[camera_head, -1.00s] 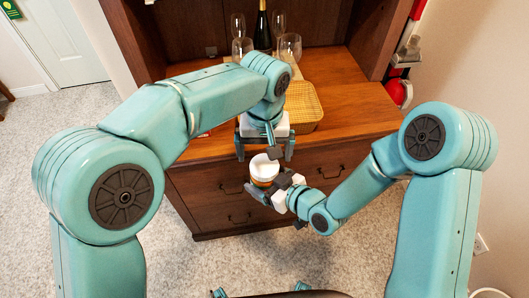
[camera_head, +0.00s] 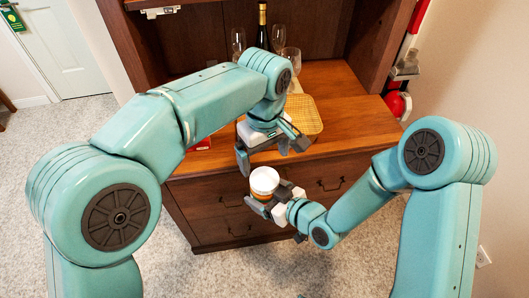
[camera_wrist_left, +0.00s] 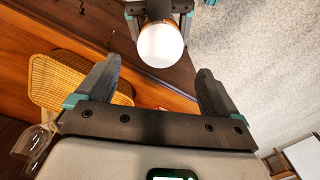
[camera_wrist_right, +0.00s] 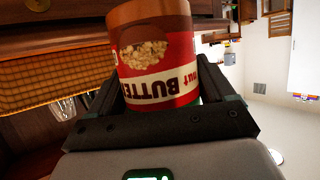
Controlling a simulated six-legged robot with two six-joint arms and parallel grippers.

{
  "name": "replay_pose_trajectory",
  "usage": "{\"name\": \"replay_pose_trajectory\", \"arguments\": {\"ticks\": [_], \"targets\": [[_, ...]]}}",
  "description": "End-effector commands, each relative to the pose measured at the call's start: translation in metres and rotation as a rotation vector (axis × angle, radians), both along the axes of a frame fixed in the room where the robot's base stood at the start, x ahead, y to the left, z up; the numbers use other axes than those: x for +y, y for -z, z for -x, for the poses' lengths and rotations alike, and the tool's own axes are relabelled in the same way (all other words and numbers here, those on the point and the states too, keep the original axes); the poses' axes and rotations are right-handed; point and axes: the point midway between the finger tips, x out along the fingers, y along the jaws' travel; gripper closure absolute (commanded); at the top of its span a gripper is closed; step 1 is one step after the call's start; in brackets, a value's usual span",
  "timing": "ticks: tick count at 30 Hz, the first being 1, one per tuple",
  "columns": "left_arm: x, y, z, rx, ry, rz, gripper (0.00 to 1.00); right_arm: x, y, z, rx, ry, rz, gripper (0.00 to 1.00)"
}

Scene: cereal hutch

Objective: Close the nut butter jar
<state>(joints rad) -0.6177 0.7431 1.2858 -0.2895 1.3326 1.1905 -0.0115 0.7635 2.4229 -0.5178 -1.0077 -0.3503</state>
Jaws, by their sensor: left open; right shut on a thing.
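The nut butter jar (camera_head: 262,195) has a white round lid (camera_head: 264,179) on top. My right gripper (camera_head: 270,199) is shut around its side, holding it in the air before the drawers. In the right wrist view the jar (camera_wrist_right: 160,55) shows a red and white label between the fingers. My left gripper (camera_head: 271,155) is open and empty, just above and behind the jar. In the left wrist view the lid (camera_wrist_left: 160,45) lies beyond the left fingertips, apart from them and roughly centred. I cannot tell how tightly the lid sits.
The wooden hutch (camera_head: 350,115) stands behind. Its counter bears a woven basket (camera_head: 305,118), a dark bottle (camera_head: 262,30) and several wine glasses. A red object (camera_head: 200,144) lies on the counter by my left arm. The drawer fronts (camera_head: 210,205) are close behind the jar.

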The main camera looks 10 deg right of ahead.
Motion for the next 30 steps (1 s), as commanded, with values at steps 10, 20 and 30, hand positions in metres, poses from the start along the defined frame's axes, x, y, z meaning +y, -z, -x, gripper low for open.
{"name": "replay_pose_trajectory", "arguments": {"ticks": [10,20,30], "targets": [[0.001,0.05,0.0,0.002,0.001,-0.002,0.05,0.0,-0.001,-0.001,-0.003,0.001,-0.001,1.0],[0.0,0.078,0.0,0.0,0.001,-0.001,0.05,0.0,-0.001,-0.001,-0.003,0.001,-0.001,1.0],[0.0,0.078,0.0,0.0,0.001,0.0,0.31,0.0,-0.001,-0.001,-0.003,0.001,-0.001,1.0]]}}
